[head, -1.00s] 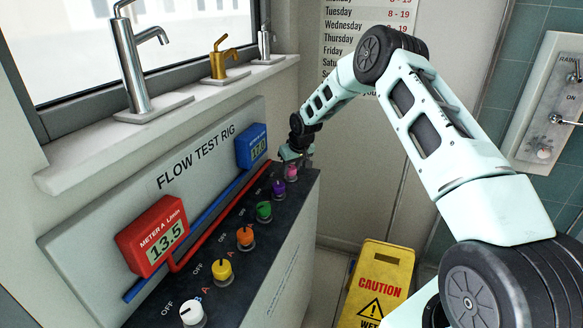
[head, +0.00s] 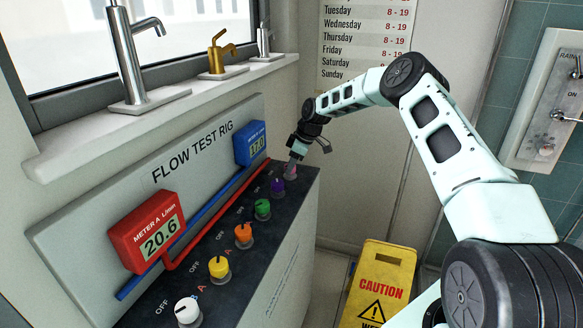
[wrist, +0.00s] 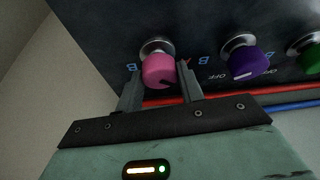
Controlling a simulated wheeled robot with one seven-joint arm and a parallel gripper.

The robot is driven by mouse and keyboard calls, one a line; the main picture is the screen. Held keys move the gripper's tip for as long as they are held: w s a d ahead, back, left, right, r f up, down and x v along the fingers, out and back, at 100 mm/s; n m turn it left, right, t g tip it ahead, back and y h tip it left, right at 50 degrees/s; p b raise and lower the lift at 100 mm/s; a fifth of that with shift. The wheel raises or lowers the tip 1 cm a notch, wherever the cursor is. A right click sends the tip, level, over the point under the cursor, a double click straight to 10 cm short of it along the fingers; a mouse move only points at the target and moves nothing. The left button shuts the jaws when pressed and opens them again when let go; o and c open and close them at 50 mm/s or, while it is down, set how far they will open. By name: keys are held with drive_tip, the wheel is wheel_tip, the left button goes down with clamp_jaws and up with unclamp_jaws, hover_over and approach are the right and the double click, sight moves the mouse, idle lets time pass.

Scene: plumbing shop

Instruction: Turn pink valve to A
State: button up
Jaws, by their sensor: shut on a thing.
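The pink valve (wrist: 158,70) is a round knob at the end of the row on the dark panel. In the wrist view my gripper (wrist: 160,82) has one finger on each side of it and is shut on it. A dark pointer line on the knob slants toward the lower right of that view. A blue "B" is to its left, and a red mark, partly hidden by the finger, is to its right. In the head view the pink valve (head: 290,172) is partly covered by my gripper (head: 294,162).
The purple valve (head: 277,186) is close beside it, then green (head: 262,208), orange (head: 243,234), yellow (head: 219,267) and white (head: 187,310) valves. Red meter A (head: 150,232) reads 20.6; blue meter B (head: 250,144) reads 17.0. A yellow caution sign (head: 378,285) stands on the floor.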

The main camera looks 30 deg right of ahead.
drive_tip(key=shift+n, duration=0.6)
drive_tip(key=o, duration=1)
drive_tip(key=b+v, duration=0.1)
drive_tip(key=v, duration=0.4)
drive_tip(key=b+v, duration=0.1)
drive_tip(key=v, duration=0.5)
drive_tip(key=b+v, duration=0.1)
drive_tip(key=v, duration=0.5)
drive_tip(key=shift+w+d+r, duration=0.2)
drive_tip(key=shift+d, duration=0.1)
